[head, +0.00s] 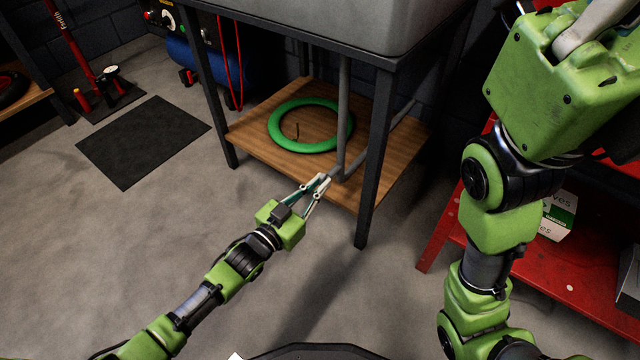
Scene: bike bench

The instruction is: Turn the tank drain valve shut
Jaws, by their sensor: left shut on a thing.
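The grey tank (310,22) sits on a dark metal stand. A grey drain pipe (343,120) comes down from it to a bend just above the wooden lower shelf. My left gripper (322,182) reaches in from the front left, low at the shelf's front edge, beside the bottom of the pipe. Its fingers are closed on the tank drain valve's handle, which they mostly hide, so its angle cannot be read. My right arm (500,180) rises at the right; its gripper is out of view.
A green ring-shaped tyre (273,122) lies on the wooden shelf (255,146) behind the gripper. A front stand leg (374,170) is close at the right. A red shelf unit (470,255) stands farther right. A dark mat (143,140) lies at left; the floor between is clear.

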